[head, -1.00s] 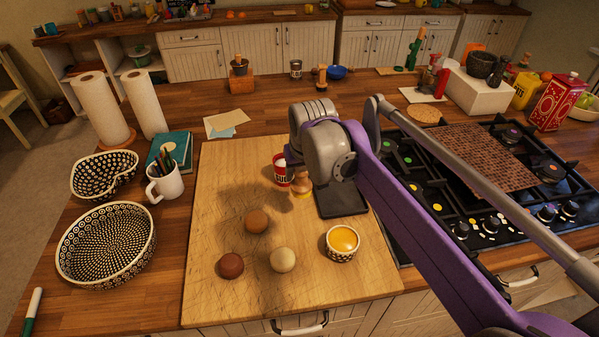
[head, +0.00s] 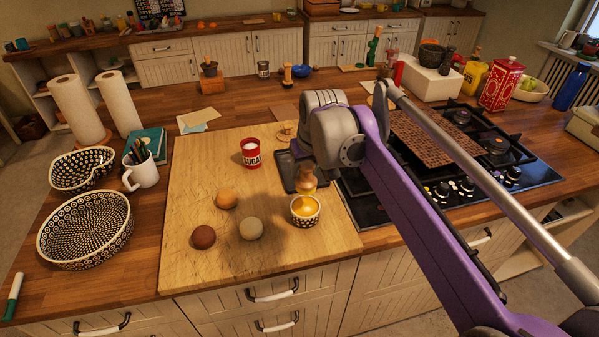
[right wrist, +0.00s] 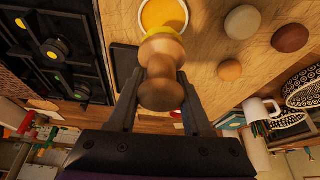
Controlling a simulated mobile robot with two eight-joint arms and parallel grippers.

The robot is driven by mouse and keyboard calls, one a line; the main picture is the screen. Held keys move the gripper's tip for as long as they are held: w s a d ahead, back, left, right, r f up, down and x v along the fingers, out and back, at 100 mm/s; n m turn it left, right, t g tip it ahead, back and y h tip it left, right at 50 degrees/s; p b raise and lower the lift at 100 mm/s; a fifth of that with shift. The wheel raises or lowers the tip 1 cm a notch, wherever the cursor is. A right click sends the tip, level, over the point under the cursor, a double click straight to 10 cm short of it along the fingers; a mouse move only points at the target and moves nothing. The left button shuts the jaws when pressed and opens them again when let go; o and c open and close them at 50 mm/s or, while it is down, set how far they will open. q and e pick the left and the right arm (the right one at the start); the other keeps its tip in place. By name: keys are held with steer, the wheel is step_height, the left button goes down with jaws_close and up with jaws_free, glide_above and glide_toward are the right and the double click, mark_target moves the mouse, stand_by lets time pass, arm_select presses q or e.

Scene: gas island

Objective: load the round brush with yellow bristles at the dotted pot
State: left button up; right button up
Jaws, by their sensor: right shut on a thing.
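My right gripper (right wrist: 160,92) is shut on the wooden handle of the round brush (right wrist: 161,62). In the head view the brush (head: 306,181) hangs about upright, its lower end over the small dotted pot (head: 306,219). The pot holds a yellow-orange filling and stands near the front right of the cutting board. In the right wrist view the brush's far end overlaps the near rim of the pot (right wrist: 142,32). The bristles are hard to make out, and I cannot tell whether they touch the filling. My left gripper is not in view.
Several round balls, one a brown ball (head: 204,237), lie left of the pot on the cutting board (head: 190,190). The gas hob (head: 455,190) is to the right.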

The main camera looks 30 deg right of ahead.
mark_target(303, 184)
steer(key=shift+w+f+b, duration=0.1)
steer(key=shift+f+b, duration=0.2)
steer(key=shift+f, duration=0.2)
step_height(303, 184, down, 4)
steer(key=b, duration=0.2)
steer(key=shift+f+b, duration=0.1)
steer(key=shift+b, duration=0.3)
steer(key=shift+f+b, duration=0.3)
steer(key=shift+f, duration=0.1)
steer(key=shift+f, duration=0.55)
stand_by(1.4)
steer(key=shift+r+p, duration=2.35)
steer(key=shift+r, duration=1.2)
steer(key=shift+w, duration=0.1)
steer(key=shift+f, duration=0.1)
